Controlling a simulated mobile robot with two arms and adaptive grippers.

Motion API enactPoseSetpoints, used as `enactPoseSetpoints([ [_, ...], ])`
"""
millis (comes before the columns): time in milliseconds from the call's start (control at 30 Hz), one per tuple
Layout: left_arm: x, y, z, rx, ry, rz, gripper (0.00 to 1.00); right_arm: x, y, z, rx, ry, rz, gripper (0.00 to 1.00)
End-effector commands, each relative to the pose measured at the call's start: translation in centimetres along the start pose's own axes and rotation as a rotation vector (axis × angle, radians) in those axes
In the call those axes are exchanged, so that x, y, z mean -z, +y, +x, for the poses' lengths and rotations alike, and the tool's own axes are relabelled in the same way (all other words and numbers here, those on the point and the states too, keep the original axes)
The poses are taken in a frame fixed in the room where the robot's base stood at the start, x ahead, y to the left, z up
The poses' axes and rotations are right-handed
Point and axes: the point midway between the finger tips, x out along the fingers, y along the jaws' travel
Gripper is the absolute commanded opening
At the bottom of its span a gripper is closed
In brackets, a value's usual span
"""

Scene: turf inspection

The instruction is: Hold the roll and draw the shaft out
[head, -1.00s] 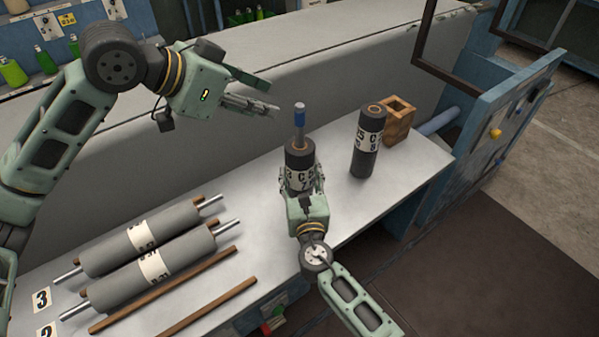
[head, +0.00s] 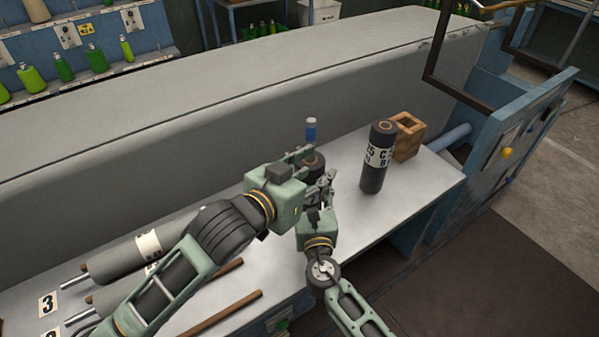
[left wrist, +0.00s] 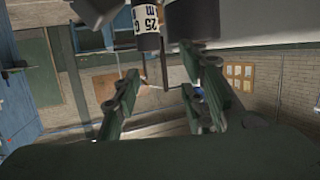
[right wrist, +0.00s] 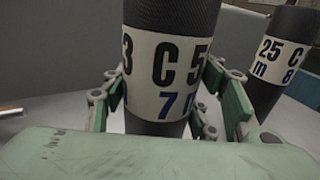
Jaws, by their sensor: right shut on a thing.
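A dark roll (head: 313,163) stands upright on the bench; its white label with "C 5" shows in the right wrist view (right wrist: 165,75). A shaft (head: 311,130) with a blue band and a silver tip sticks up out of its top. My right gripper (head: 319,200) is shut around the roll low down, with a finger on each side of the label. My left gripper (head: 315,166) is beside the roll's top, below the shaft's blue band. Its fingers are apart in the left wrist view (left wrist: 163,75). In the head view it hides part of the roll.
A second upright roll (head: 376,158) stands to the right, by a hollow wooden block (head: 407,137). Rolls lying on their sides (head: 130,260) and wooden strips (head: 215,312) are at the left, partly behind my left arm. A long grey housing (head: 200,130) runs behind the bench.

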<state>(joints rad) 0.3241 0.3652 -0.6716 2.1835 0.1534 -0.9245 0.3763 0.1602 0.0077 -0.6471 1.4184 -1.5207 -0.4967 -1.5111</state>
Motion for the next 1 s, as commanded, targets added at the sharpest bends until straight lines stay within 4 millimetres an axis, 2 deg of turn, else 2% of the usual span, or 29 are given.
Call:
enactPoseSetpoints([
  [167,-0.2,0.6,-0.8,0.133,0.093,-0.038,0.38,0.1,0.0,0.0,0.001,0.001,-0.001,0.04],
  [400,0.5,0.5,-3.2,0.310,0.213,-0.064,0.38,0.1,0.0,0.0,0.001,0.001,-0.001,0.04],
  [667,1.2,0.1,-5.1,0.416,0.277,-0.064,0.38,0.1,0.0,0.0,0.001,0.001,-0.001,0.04],
  [833,1.6,-0.3,-4.7,0.430,0.287,-0.060,0.38,0.0,0.0,0.0,0.001,0.001,-0.001,0.04],
  [1000,2.4,-1.5,-2.4,0.431,0.289,-0.057,0.38,0.0,0.0,0.0,0.000,0.000,-0.001,0.04],
])
